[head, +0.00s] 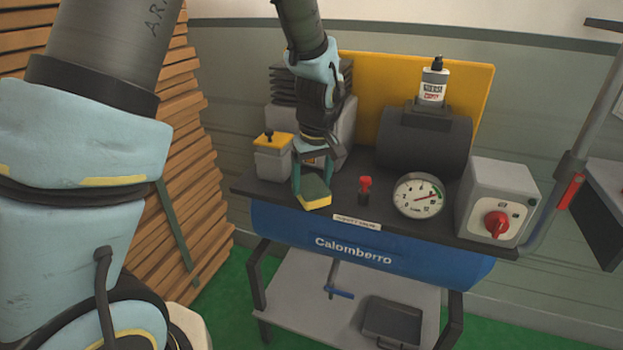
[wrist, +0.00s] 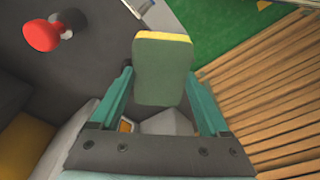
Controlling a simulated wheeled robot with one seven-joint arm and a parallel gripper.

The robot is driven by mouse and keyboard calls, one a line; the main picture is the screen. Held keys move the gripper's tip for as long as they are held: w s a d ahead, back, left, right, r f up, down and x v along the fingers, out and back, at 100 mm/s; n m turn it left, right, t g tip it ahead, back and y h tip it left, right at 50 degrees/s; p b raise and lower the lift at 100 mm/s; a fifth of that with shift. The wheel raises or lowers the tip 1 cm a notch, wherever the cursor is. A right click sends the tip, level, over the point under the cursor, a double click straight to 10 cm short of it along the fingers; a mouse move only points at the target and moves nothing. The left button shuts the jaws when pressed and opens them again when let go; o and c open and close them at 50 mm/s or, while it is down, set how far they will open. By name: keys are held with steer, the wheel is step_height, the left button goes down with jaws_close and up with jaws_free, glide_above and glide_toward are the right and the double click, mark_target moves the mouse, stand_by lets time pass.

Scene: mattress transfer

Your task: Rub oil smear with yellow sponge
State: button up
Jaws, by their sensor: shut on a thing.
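The yellow sponge (head: 314,198), with a dark green scouring face, is held between the teal fingers of my gripper (head: 312,182) in the head view. The sponge hangs at the front left edge of the dark compressor top (head: 335,196); I cannot tell whether it touches it. In the wrist view the sponge (wrist: 163,70) shows its green face, with a yellow strip at its far edge, between the two fingers of my gripper (wrist: 160,85). I cannot make out an oil smear in either view; the sponge or gripper may hide it.
A red valve (head: 365,188) and a round gauge (head: 418,195) stand right of the sponge. A grey box with a red knob (head: 497,224) is farther right. A yellow-lidded container (head: 272,157) stands just left. Stacked wooden slats (head: 200,170) rise on the left.

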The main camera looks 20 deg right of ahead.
mark_target(316, 180)
steer(key=shift+f+b, duration=0.65)
steer(key=shift+f, duration=0.45)
stand_by(0.6)
steer(key=shift+w+d+r+p, duration=0.15)
steer(key=shift+w+d+p, duration=0.3)
steer(key=shift+w+d, duration=0.55)
steer(key=shift+w+d+p, duration=0.55)
steer(key=shift+w+d, duration=1.3)
steer(key=shift+w, duration=0.2)
steer(key=shift+w+d+r, duration=0.1)
steer(key=shift+w+d, duration=0.35)
steer(key=shift+c, duration=1.2)
steer(key=shift+w+d, duration=0.15)
steer(key=shift+w, duration=0.05)
jaws_close()
steer(key=shift+d+r+p, duration=0.15)
steer(key=shift+r+p, duration=0.05)
steer(key=shift+p, duration=0.15)
steer(key=shift+s+a, duration=0.75)
steer(key=shift+s, duration=0.15)
steer(key=shift+s+a+f+b, duration=0.2)
steer(key=shift+s+a+f, duration=0.05)
steer(key=shift+s+a, duration=1.2)
steer(key=shift+s+a+f+b, duration=0.15)
steer(key=shift+s+a+f, duration=0.05)
steer(key=shift+s+a, duration=1.25)
